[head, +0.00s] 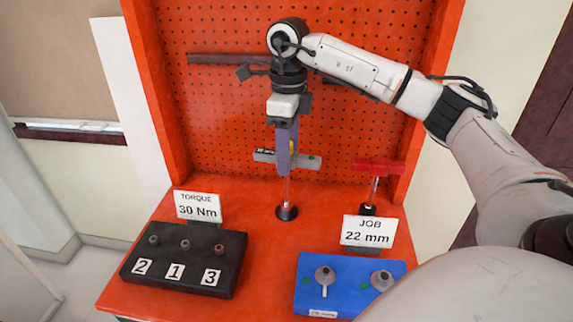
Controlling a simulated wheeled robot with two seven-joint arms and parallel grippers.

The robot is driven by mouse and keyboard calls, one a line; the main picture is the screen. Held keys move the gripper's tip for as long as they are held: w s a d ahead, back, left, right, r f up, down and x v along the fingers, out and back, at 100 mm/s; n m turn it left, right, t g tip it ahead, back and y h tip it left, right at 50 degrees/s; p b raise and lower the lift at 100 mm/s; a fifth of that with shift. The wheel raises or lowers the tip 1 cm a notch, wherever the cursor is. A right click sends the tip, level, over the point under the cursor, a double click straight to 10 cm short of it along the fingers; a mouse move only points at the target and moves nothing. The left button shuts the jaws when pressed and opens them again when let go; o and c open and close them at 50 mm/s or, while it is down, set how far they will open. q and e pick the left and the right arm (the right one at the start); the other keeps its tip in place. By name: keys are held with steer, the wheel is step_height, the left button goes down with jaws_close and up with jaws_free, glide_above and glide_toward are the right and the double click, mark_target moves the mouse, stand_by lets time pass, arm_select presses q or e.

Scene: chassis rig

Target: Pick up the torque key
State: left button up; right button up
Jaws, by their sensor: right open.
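A grey T-handled key (305,162) with a small dark-and-yellow label stands upright, its thin shaft running down into a round black base (287,212) on the red bench. A second T-handled key with a red handle (378,166) stands to the right in its own black holder. My right gripper (286,165) points down at the grey handle, its fingers overlapping the middle of the handle. The jaws are open; whether they touch the handle is hidden by the near finger. My left gripper is out of view.
A black block (184,288) with several sockets and numbers sits front left, behind it a "TORQUE 30 Nm" sign (198,206). A blue box (320,275) with knobs sits front right, below a "JOB 22 mm" sign (367,231). A red pegboard (220,110) closes the back.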

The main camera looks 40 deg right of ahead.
step_height(320, 180, down, 3)
steer(key=shift+w+r, duration=0.1)
steer(key=shift+r, duration=0.1)
steer(key=shift+f, duration=0.25)
steer(key=c, duration=1.2)
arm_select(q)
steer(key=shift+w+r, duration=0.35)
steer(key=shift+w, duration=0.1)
arm_select(e)
steer(key=shift+w, duration=0.1)
jaws_close()
steer(key=shift+r, duration=0.1)
steer(key=shift+r, duration=0.2)
step_height(320, 180, up, 10)
steer(key=shift+f, duration=0.2)
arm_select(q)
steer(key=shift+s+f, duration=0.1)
arm_select(e)
steer(key=shift+r, duration=0.1)
